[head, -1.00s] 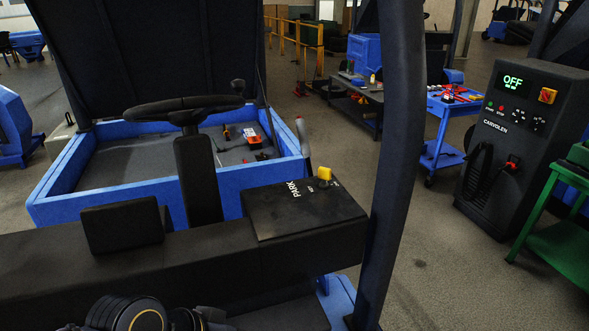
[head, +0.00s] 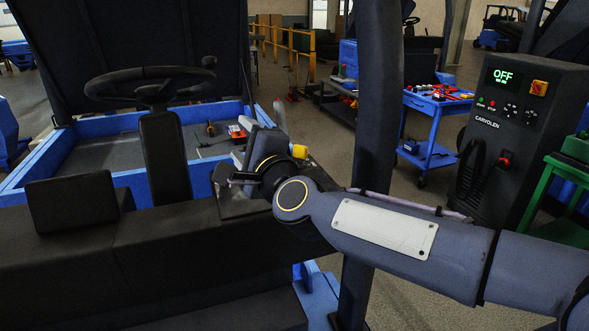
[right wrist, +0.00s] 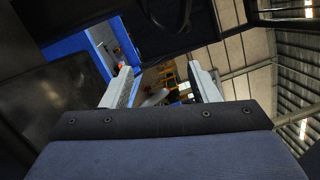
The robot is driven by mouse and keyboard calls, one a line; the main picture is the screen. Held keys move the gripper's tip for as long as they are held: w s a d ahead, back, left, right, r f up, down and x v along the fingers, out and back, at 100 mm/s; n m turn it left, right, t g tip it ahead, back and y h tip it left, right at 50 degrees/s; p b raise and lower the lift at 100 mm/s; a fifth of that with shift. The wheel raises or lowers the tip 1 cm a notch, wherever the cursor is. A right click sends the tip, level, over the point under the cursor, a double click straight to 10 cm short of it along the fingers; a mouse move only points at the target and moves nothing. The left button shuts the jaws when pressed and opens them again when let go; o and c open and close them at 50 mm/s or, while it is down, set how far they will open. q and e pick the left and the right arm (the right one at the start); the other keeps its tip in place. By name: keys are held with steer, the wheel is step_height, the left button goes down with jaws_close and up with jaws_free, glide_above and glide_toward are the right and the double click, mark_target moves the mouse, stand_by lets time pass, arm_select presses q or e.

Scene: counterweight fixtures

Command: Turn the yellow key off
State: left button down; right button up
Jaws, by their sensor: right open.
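The yellow key (head: 300,151) sits on the top of the black dashboard console (head: 325,183), just right of my right gripper in the head view. My right gripper (head: 243,134) is open and empty, over the console's left side. Its hand and wrist cover most of the console top, including the PARK lettering and the key's base. In the right wrist view the two pale fingers (right wrist: 163,87) stand wide apart with nothing between them. I cannot make out the key for certain there. My left gripper is not in view.
The steering wheel (head: 150,85) and its column stand left of my right gripper. A dark upright post (head: 376,110) rises close to the right of the console, behind my right arm. A charger reading OFF (head: 520,130) and a blue cart (head: 436,110) stand farther right.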

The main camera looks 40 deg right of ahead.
steer(key=w+d+f+m+g+h+b, duration=0.1)
steer(key=w+d+f+m+h+b, duration=0.25)
steer(key=m+h, duration=0.7)
steer(key=m+g+h+b, duration=0.3)
steer(key=m+g, duration=0.5)
steer(key=m, duration=0.7)
glide_toward(299, 148)
steer(key=shift+w+d+r, duration=0.2)
steer(key=shift+w+d, duration=0.85)
steer(key=shift+w, duration=0.15)
steer(key=shift+d+f+g, duration=0.1)
steer(key=shift+d+g, duration=0.15)
steer(key=shift+g, duration=0.35)
steer(key=p+x, duration=0.1)
steer(key=x, duration=0.6)
steer(key=shift+d+p, duration=0.2)
steer(key=shift+p, duration=0.2)
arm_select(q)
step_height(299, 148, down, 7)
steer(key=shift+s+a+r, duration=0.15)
